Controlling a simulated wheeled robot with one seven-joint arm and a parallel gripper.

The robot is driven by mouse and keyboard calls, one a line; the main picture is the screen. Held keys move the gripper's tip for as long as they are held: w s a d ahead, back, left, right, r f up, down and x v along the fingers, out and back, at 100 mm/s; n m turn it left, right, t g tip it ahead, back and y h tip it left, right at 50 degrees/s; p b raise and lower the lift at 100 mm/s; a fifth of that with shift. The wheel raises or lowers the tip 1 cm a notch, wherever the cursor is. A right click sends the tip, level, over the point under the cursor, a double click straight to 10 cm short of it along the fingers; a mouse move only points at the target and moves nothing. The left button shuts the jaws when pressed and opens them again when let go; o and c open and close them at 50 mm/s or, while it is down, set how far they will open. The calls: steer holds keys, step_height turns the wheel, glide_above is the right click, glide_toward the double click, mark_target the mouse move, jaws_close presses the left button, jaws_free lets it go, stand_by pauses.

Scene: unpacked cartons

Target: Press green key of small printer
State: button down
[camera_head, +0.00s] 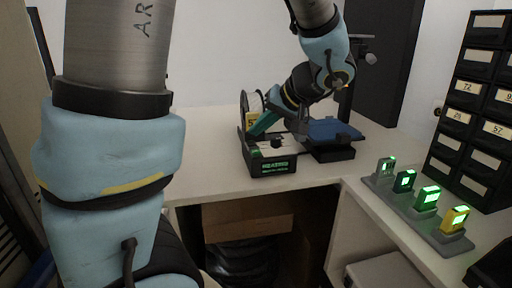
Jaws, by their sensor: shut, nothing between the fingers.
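The small printer (270,167) is a low black box on the white table, with a lit green display on its front face. My arm reaches over from the upper right, and my gripper (300,136) is just above the printer's right side. It is shut and empty. I cannot tell whether it touches the printer. A small dark part (277,142) stands on the printer's top. I cannot make out a green key; it may be hidden or too small to see.
Close behind the printer are a white spool and a teal part (264,122). A blue plate (334,130) on a black base is to its right. Several devices with green screens stand in a grey rack (408,211). Black drawers (481,110) line the right; the table's front left is clear.

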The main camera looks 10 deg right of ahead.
steer(key=shift+r+p, duration=0.5)
steer(key=shift+r, duration=0.7)
steer(key=s+a+f+g+h, duration=0.2)
steer(key=a+f, duration=0.1)
steer(key=a, duration=0.1)
steer(key=s+a+f+g+h, duration=0.1)
steer(key=s+a+f+g, duration=0.1)
steer(key=a+f, duration=0.2)
steer(key=s+a+f+g+h, duration=0.1)
steer(key=s+a+f+h, duration=0.1)
steer(key=a+f, duration=0.2)
steer(key=shift+s+a+f+m+g+h, duration=0.1)
steer(key=shift+s+f+m+g+h, duration=0.1)
steer(key=shift+m+g+h, duration=0.15)
steer(key=shift+a+f+h, duration=0.3)
steer(key=shift+a+h, duration=0.05)
steer(key=shift+a, duration=0.35)
